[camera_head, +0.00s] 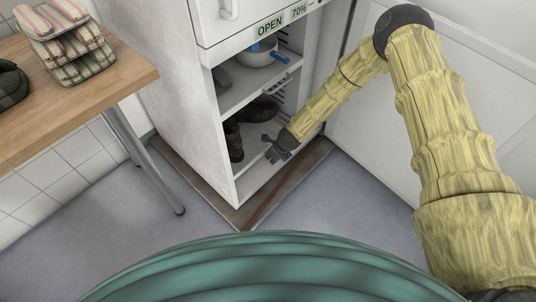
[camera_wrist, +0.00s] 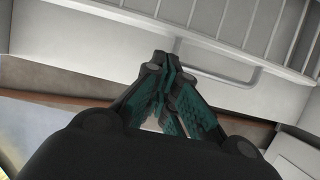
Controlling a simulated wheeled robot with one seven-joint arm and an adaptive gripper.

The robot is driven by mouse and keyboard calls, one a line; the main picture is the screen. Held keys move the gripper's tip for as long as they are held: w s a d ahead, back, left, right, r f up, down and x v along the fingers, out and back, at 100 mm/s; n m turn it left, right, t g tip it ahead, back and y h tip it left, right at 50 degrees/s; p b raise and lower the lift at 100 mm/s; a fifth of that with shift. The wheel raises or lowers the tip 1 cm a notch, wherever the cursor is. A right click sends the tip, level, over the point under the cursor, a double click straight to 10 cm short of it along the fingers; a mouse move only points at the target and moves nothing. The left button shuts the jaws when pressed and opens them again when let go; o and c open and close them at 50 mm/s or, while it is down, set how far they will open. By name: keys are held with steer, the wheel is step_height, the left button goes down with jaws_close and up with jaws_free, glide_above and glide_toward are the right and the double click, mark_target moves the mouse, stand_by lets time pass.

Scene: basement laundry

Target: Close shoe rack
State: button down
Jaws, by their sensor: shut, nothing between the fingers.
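The shoe rack appears to be the white cabinet (camera_head: 180,75), whose lower front stands open. Dark shoes (camera_head: 263,110) lie inside on the lower level, and a light pot with a blue handle (camera_head: 260,52) sits on the shelf above. A white panel (camera_head: 350,125) stands to the right of the opening; I cannot tell whether it is the rack's door. My gripper (camera_head: 277,152) is shut and empty at the lower part of the opening. In the wrist view its fingers (camera_wrist: 168,95) are together, close to a pale handle (camera_wrist: 220,65) on a white front; contact is unclear.
A wooden table (camera_head: 70,95) with striped cloth items (camera_head: 65,40) stands at the left, its metal leg (camera_head: 150,160) near the cabinet. A label (camera_head: 285,20) reads "OPEN 70%". A brown ledge (camera_head: 262,205) runs along the cabinet's base. Grey floor (camera_head: 350,200) is clear in front.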

steer(key=p+v, duration=0.3)
steer(key=v, duration=0.7)
steer(key=shift+s+d, duration=0.4)
steer(key=shift+s, duration=0.05)
steer(key=s+d+f+n+g+h, duration=0.1)
steer(key=s+d+n, duration=0.2)
steer(key=s+n, duration=0.5)
steer(key=s+d+f+n+g+h, duration=0.1)
steer(key=s+d+n, duration=0.3)
steer(key=s, duration=0.7)
steer(key=s+d+f+n, duration=0.1)
steer(key=s+d+n, duration=0.1)
steer(key=s+n, duration=0.65)
steer(key=s+d+r+n+g+h, duration=0.1)
steer(key=s+d+r+n, duration=0.15)
steer(key=s, duration=0.35)
steer(key=s+d+r+n, duration=0.2)
steer(key=s+n, duration=0.2)
steer(key=s, duration=0.2)
step_height(320, 180, up, 29)
steer(key=p, duration=3)
steer(key=shift+a+r, duration=0.2)
steer(key=shift+a, duration=0.05)
